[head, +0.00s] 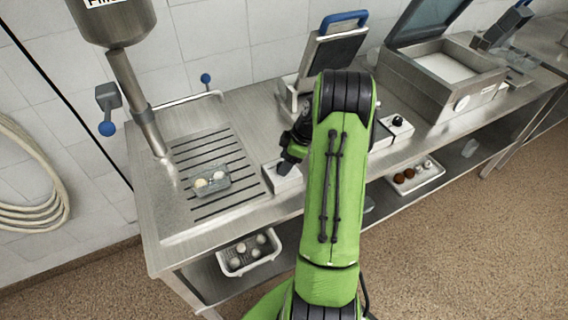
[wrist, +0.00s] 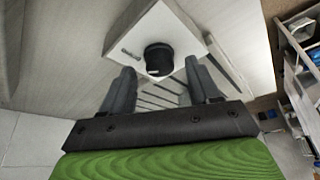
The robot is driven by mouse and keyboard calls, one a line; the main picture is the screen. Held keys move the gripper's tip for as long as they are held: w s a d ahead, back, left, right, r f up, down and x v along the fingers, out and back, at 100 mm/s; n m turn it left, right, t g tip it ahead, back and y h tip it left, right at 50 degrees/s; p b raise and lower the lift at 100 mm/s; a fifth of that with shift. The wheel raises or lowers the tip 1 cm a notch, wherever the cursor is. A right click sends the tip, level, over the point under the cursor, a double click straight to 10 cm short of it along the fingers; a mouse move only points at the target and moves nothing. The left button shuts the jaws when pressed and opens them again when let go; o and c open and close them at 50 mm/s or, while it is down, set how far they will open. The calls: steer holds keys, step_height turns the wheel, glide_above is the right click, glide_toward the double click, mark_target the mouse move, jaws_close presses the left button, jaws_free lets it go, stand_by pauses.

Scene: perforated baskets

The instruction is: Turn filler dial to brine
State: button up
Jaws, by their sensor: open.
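The filler dial, a round black knob (wrist: 158,58), sits on a white box (wrist: 172,27). A small dark label on the box is too blurred to read, so I cannot tell the dial's setting. In the head view the white box (head: 284,183) stands on the steel counter beside the slotted drain, and my gripper hides its knob. My gripper (head: 288,160) is above the box, pointing down. In the wrist view my gripper (wrist: 160,68) is open, its two grey fingers on either side of the knob with gaps showing. I cannot tell contact or exact height.
The filler hopper (head: 113,22) with its slanted pipe (head: 138,100) is at the left. A clear container (head: 211,182) with pale round items stands on the drain (head: 205,155). A press with a blue handle (head: 335,55) and another black-knobbed box (head: 397,127) stand to the right.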

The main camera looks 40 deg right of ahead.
steer(key=shift+w+a+f, duration=0.15)
steer(key=shift+w+f, duration=0.05)
steer(key=shift+f, duration=0.4)
steer(key=c, duration=1)
steer(key=shift+c, duration=0.2)
